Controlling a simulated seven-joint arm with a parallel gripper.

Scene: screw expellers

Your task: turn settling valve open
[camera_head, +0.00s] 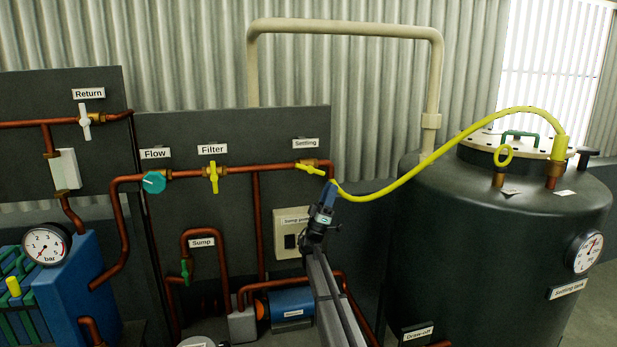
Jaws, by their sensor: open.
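The settling valve (310,168) has a yellow lever on the copper pipe, under the "Settling" label (305,143). Its lever lies nearly along the pipe, tilted a little down to the right. My gripper (329,187) reaches up from below, its blue end just below and right of the lever. It is open. Whether it touches the lever cannot be told. The gap between its fingers is too small to make out.
A yellow hose (430,160) arcs from right beside my gripper to the dark settling tank (480,235). Left on the same pipe are the yellow filter valve (213,177) and teal flow knob (153,182). A sump pump (291,302) and pipes lie below.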

